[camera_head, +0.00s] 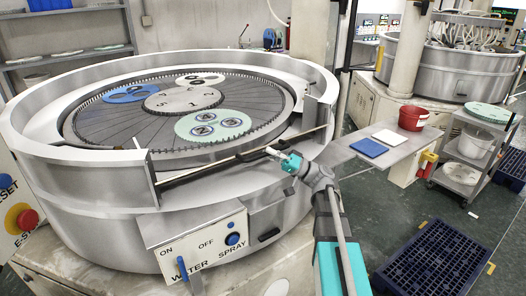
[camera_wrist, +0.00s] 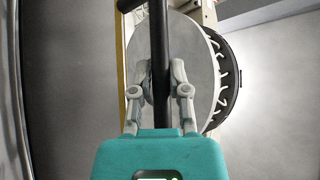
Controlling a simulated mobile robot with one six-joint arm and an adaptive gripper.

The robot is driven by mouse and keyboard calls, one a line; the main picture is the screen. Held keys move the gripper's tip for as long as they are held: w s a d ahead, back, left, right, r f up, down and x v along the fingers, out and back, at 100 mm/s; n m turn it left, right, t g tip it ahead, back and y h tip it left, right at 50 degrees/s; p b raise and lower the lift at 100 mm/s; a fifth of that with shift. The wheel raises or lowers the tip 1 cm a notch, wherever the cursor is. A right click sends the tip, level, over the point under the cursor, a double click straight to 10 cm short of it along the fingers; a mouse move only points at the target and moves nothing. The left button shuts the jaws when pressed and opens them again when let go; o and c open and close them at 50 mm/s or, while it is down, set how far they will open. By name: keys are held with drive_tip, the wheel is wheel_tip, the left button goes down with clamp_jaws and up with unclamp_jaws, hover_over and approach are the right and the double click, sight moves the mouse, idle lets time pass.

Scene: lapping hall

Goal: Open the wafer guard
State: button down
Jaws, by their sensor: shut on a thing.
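The wafer guard shows as a low front section with a long dark bar (camera_head: 215,165) across the gap in the grey rim of the round lapping machine (camera_head: 85,190). My gripper (camera_head: 275,153) is at the right part of this bar. In the wrist view my gripper (camera_wrist: 162,85) has its fingers on both sides of the black bar (camera_wrist: 160,45) and is shut on it. The fingers hide part of the bar, and the exact contact is hard to see in the head view. Behind the gap lies the dark lapping plate (camera_head: 105,120) with blue, white and pale green carriers.
A control box (camera_head: 200,245) with a blue knob is on the machine's front. To the right, a side shelf (camera_head: 375,160) holds a blue and a white pad and a red bucket (camera_head: 413,118). A cart (camera_head: 465,165) and dark blue pallet (camera_head: 435,258) occupy the right floor.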

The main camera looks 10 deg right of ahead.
wheel_tip(320, 180, down, 9)
drive_tip(key=s+b, duration=0.2)
drive_tip(key=b, duration=0.5)
drive_tip(key=shift+s+d+b, duration=0.3)
drive_tip(key=shift+d+b, duration=0.1)
drive_tip(key=shift+d, duration=0.05)
drive_tip(key=shift+r, duration=0.1)
drive_tip(key=c, duration=0.6)
unclamp_jaws()
drive_tip(key=shift+w, duration=0.1)
